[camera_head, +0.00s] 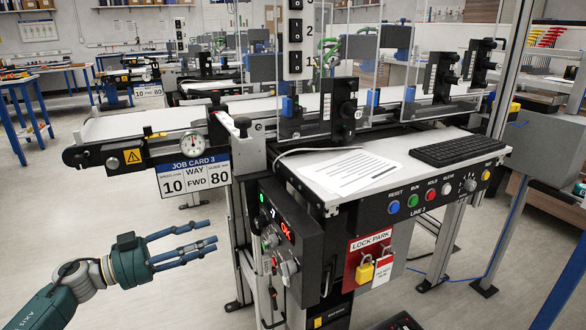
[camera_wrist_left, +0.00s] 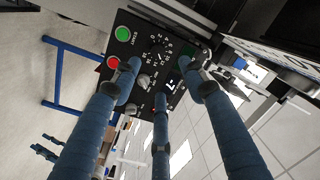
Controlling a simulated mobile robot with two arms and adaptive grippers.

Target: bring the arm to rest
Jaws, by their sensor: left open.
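My left gripper (camera_head: 190,245) is in the lower left of the head view. Its blue fingers are spread, point right and hold nothing. Free space lies between the fingertips and the black control box (camera_head: 285,240) of the conveyor line. In the left wrist view the fingers (camera_wrist_left: 160,95) reach up across the picture and partly cover the same control box (camera_wrist_left: 145,65), with its green button, red button and dial. My right gripper is in neither view.
The belt conveyor (camera_head: 160,120) with a job card (camera_head: 194,177) stands above and beyond the gripper. A desk panel with a keyboard (camera_head: 457,151), paper sheet (camera_head: 350,172) and coloured buttons is to the right. A lock park board (camera_head: 369,258) hangs below it.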

